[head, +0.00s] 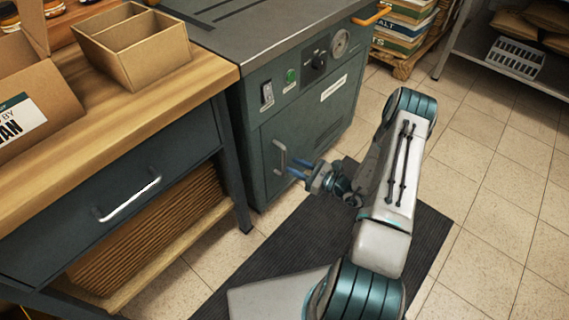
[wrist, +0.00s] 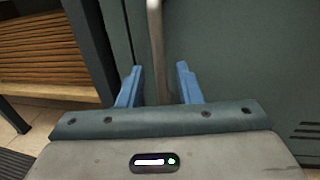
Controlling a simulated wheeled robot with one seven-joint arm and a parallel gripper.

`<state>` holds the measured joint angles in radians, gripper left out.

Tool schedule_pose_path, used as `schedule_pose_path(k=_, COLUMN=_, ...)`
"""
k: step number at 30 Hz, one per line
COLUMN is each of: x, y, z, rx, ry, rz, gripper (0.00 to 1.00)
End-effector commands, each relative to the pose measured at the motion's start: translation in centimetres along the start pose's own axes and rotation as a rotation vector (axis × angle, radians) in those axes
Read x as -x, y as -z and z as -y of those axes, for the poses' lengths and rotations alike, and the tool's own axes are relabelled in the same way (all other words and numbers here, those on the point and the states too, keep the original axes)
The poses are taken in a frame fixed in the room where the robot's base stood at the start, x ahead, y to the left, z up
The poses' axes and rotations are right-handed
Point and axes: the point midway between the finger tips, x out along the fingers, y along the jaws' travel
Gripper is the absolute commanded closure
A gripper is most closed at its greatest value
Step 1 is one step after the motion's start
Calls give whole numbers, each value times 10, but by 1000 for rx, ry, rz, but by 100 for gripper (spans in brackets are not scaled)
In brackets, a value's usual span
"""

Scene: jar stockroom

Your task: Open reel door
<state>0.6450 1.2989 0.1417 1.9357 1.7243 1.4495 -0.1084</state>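The reel door (head: 315,150) is the dark green panel on the lower front of the machine, and it looks closed. Its upright pale handle (head: 280,157) is at the panel's left side. My gripper (head: 291,168) is at the handle, with its blue fingers pointing at the door. In the wrist view the handle (wrist: 155,45) runs down between the two open fingers (wrist: 160,75), with a gap on each side. I cannot tell how deep the bar sits between them. The door (wrist: 230,60) fills the right of the wrist view.
A wooden workbench (head: 180,80) with a drawer (head: 120,195) and boxes stands left of the machine. The machine top carries an orange handle (head: 371,14) at its right. A dark mat (head: 300,240) lies on the tiled floor in front.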

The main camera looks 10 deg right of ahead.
Motion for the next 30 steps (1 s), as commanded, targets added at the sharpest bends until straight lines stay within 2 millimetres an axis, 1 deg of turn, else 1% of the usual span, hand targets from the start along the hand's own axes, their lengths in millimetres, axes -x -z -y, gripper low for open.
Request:
schedule_pose_path(k=1, x=-11, y=2, z=0, rx=2, ry=-4, rz=1, gripper=68)
schedule_pose_path(k=3, x=-23, y=2, z=-1, rx=1, ry=-4, rz=0, gripper=68)
schedule_pose_path(k=6, x=-36, y=2, z=0, rx=1, ry=-4, rz=0, gripper=68)
schedule_pose_path(k=9, x=-45, y=1, z=0, rx=1, ry=-2, rz=0, gripper=68)
schedule_pose_path(k=13, x=-51, y=0, z=0, rx=0, ry=-2, rz=0, gripper=68)
schedule_pose_path(k=20, x=-51, y=0, z=0, rx=0, ry=-2, rz=0, gripper=68)
schedule_pose_path(k=21, x=-51, y=0, z=0, rx=0, ry=-2, rz=0, gripper=74)
schedule_pose_path(k=24, x=-51, y=0, z=0, rx=0, ry=-2, rz=0, gripper=100)
schedule_pose_path(k=30, x=-50, y=0, z=0, rx=1, ry=-3, rz=0, gripper=100)
